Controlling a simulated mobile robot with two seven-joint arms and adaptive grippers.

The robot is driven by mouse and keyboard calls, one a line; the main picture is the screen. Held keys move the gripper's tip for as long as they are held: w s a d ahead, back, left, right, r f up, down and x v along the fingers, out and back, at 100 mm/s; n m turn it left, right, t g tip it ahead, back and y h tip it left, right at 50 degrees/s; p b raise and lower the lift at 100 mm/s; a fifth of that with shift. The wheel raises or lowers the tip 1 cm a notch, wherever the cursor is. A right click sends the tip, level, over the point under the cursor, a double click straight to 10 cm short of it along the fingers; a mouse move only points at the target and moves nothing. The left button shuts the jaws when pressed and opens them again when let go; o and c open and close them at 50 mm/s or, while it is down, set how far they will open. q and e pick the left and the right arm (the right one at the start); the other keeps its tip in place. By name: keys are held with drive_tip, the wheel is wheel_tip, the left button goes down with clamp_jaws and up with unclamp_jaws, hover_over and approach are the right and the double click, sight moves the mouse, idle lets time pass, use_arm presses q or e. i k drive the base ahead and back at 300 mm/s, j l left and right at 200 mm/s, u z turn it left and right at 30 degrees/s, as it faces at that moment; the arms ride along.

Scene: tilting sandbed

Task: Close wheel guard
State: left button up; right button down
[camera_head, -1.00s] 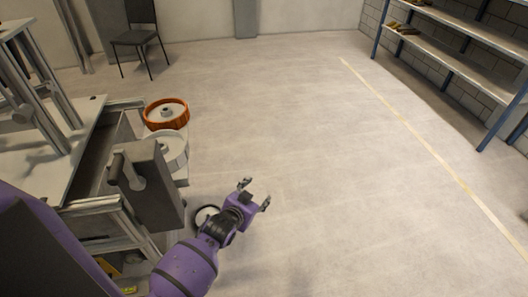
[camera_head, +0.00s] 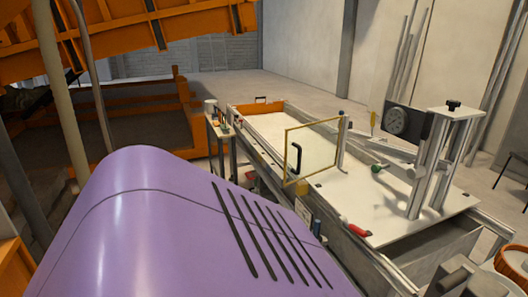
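A clear panel with a yellow frame (camera_head: 312,127) and a black handle (camera_head: 295,158) stands upright at the side of the long bench (camera_head: 400,212). It looks like the wheel guard, and it stands out at an angle from a grey post (camera_head: 342,142). A dark plate with a round dial or wheel (camera_head: 397,121) is held on a metal frame to its right. Neither of my grippers is in view. My large purple body part fills the lower left and hides part of the bench's near side.
A red-handled lever (camera_head: 358,230) and a green knob (camera_head: 377,169) are on the bench. A small side stand (camera_head: 220,132) with small items is left of the bench. Orange framing (camera_head: 130,115) fills the left background.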

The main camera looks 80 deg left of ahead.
sight(299, 153)
drive_tip(key=u, duration=1.8)
drive_tip(key=i+u, duration=0.2)
drive_tip(key=i, duration=0.3)
drive_tip(key=i+l+u, duration=0.2)
drive_tip(key=i, duration=0.3)
drive_tip(key=i+j+z, duration=0.1)
drive_tip(key=j, duration=0.15)
drive_tip(key=i+j, duration=0.1)
drive_tip(key=j, duration=0.2)
drive_tip(key=z, duration=0.05)
